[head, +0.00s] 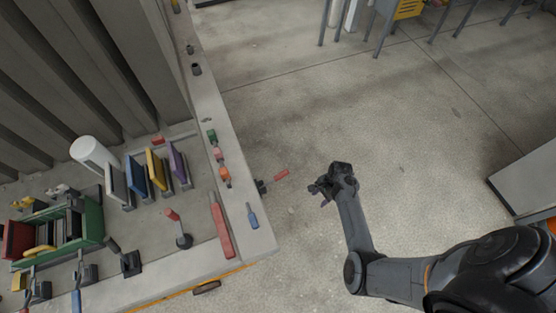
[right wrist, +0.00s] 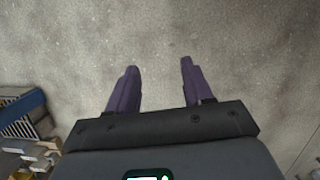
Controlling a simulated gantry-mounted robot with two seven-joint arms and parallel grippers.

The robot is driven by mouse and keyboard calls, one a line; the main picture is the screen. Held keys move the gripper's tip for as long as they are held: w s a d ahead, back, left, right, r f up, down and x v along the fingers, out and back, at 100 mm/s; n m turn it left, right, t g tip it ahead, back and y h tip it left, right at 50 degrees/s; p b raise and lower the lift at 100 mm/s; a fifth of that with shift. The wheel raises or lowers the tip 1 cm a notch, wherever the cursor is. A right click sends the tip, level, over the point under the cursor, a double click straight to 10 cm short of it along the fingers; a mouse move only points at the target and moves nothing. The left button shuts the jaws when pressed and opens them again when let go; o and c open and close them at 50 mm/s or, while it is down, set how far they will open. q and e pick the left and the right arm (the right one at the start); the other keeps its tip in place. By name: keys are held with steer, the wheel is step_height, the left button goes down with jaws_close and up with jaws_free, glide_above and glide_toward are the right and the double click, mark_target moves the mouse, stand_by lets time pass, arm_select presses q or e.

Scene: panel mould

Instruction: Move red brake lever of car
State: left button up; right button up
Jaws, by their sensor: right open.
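Several red parts could be the brake lever, and I cannot tell which one it is. One red-tipped lever (head: 172,214) stands tilted on a dark base on the bench top. A red handle (head: 282,175) sticks out past the bench's right side beside a dark mount (head: 262,186). A long red bar (head: 222,230) lies near the bench's right edge. My right gripper (head: 322,190) is over the floor, right of the bench and apart from all of these. In the right wrist view its two purple fingers (right wrist: 157,80) are apart, with bare floor between them. My left gripper is not in view.
The grey bench (head: 202,262) fills the left side, with coloured upright panels (head: 156,170), a white cylinder (head: 93,154) and a green rack (head: 94,222). A blue-handled tool (head: 252,216) lies at its right edge. Open floor (head: 330,100) lies right of the bench.

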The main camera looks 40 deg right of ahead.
steer(key=w+a+r+t+y+p, duration=0.1)
steer(key=w+a+r+p, duration=0.25)
steer(key=w+r, duration=0.4)
arm_select(q)
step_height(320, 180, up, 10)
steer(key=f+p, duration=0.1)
steer(key=p, duration=0.2)
arm_select(e)
steer(key=t, duration=0.1)
glide_toward(286, 171)
steer(key=f, duration=0.2)
steer(key=b+x, duration=0.8)
steer(key=shift+w+a, duration=0.1)
steer(key=shift+a, duration=0.25)
arm_select(q)
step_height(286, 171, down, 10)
steer(key=b, duration=0.2)
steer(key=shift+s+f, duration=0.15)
arm_select(e)
steer(key=shift+x, duration=0.9)
steer(key=shift+a, duration=0.15)
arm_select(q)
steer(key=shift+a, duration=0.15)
arm_select(e)
steer(key=shift+r, duration=0.1)
steer(key=shift+c, duration=0.2)
steer(key=shift+w, duration=0.1)
jaws_close()
